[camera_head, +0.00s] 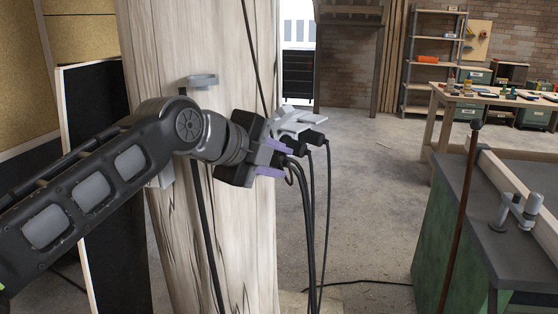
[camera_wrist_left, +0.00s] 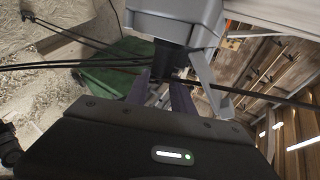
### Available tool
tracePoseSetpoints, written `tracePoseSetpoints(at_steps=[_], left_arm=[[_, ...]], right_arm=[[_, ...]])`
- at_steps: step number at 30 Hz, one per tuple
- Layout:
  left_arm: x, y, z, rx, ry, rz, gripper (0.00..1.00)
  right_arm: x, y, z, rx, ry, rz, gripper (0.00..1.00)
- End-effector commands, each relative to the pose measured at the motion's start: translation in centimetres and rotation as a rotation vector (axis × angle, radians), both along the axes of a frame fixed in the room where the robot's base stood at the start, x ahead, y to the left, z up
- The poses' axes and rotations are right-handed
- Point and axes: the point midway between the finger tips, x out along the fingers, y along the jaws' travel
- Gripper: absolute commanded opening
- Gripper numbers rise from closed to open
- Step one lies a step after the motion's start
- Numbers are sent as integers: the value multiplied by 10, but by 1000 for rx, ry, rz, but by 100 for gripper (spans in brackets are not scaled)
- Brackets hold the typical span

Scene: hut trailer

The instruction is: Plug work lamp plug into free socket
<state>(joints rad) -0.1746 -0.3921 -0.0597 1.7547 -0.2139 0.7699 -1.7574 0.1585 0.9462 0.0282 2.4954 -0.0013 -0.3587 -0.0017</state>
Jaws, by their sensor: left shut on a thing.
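My left gripper (camera_head: 282,160) is shut on a black plug (camera_head: 292,162) in front of the wooden post. The plug's dark cable hangs down from there. A light grey socket block (camera_head: 294,121) is just above and behind the gripper, with other black plugs (camera_head: 315,137) at its right side. In the left wrist view, the purple-grey fingers (camera_wrist_left: 160,92) hold the dark plug (camera_wrist_left: 166,62) right below the grey block (camera_wrist_left: 182,18). I cannot tell whether the plug touches the block or sits in a socket. My right gripper is not in view.
The thick wooden post (camera_head: 245,240) stands close behind my left arm. Several dark cables (camera_head: 312,225) hang beside it. A green workbench (camera_head: 440,225) with a dark top and clamp is at the right. A wooden table (camera_head: 462,96) stands farther back. Open concrete floor lies between.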

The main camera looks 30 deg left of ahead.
Motion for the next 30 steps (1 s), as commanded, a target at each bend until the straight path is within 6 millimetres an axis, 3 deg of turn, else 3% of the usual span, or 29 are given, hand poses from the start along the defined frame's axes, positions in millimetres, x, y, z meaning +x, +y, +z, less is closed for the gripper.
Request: tracePoseSetpoints(at_steps=[9, 10, 19, 30], left_arm=[[1, 6, 1, 3, -5, 8, 0], [1, 6, 1, 3, -5, 8, 30], [1, 4, 1, 2, -3, 6, 54], [-4, 4, 4, 1, -4, 5, 54]], right_arm=[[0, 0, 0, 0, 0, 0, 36], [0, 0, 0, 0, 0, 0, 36], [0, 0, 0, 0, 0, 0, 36], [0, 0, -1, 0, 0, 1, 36]])
